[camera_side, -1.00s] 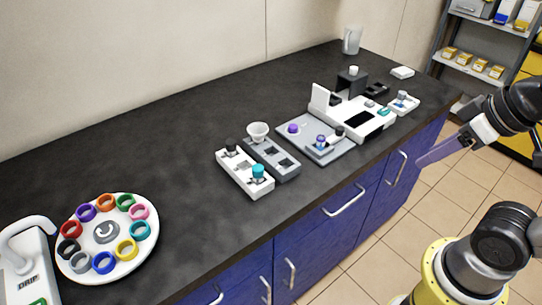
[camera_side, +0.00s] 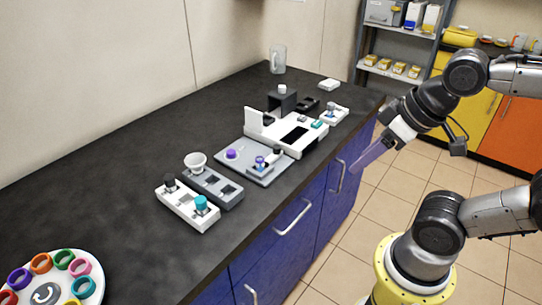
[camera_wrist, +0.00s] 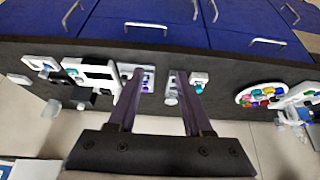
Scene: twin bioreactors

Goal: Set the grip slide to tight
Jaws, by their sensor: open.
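My gripper (camera_side: 362,165) hangs in the air off the front of the bench, above the floor and apart from everything on the bench. In the wrist view my gripper (camera_wrist: 159,76) shows two purple fingers spread apart with nothing held between them. No label marks a grip slide or a tight end, so I cannot tell for certain which part it is. Candidates are the small white base with a blue-grey piece (camera_side: 333,113) at the right end and the grey plate (camera_side: 231,166) carrying a purple knob (camera_side: 232,154) and a small slider-like block (camera_side: 262,165).
On the dark bench (camera_side: 110,150) stand a white machine (camera_side: 290,132), a white block with black and teal knobs (camera_side: 187,209), a grey socketed block (camera_side: 217,187) and a round tray of coloured rings (camera_side: 62,263). A clear jug (camera_side: 278,59) stands at the back. Blue drawers front the bench.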

